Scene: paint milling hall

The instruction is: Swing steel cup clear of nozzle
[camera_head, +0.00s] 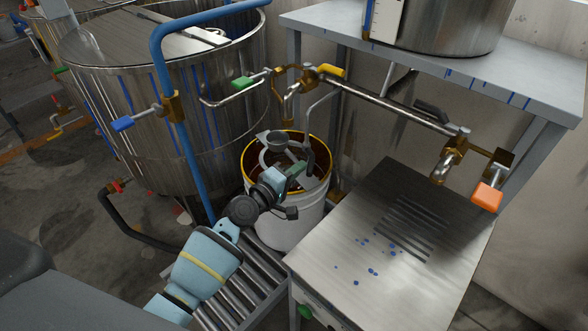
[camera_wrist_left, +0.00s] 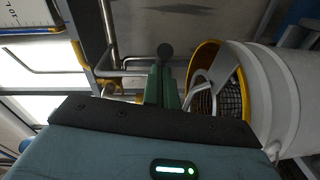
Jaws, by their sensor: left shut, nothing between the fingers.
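A brass nozzle (camera_head: 289,94) hangs above, close to the cup's line in the head view. My left gripper (camera_head: 297,168) reaches over the bucket from the front, beside and below the cup in the picture. Its green fingers are closed together with nothing between them. My right gripper is out of view.
The bucket stands on a roller conveyor (camera_head: 262,262). A large steel vat (camera_head: 160,110) and a blue pipe (camera_head: 168,80) stand at left. A steel bench (camera_head: 355,265) is at right, with a brass-fitted pipe (camera_head: 395,103) above it. A shelf (camera_head: 480,75) is behind.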

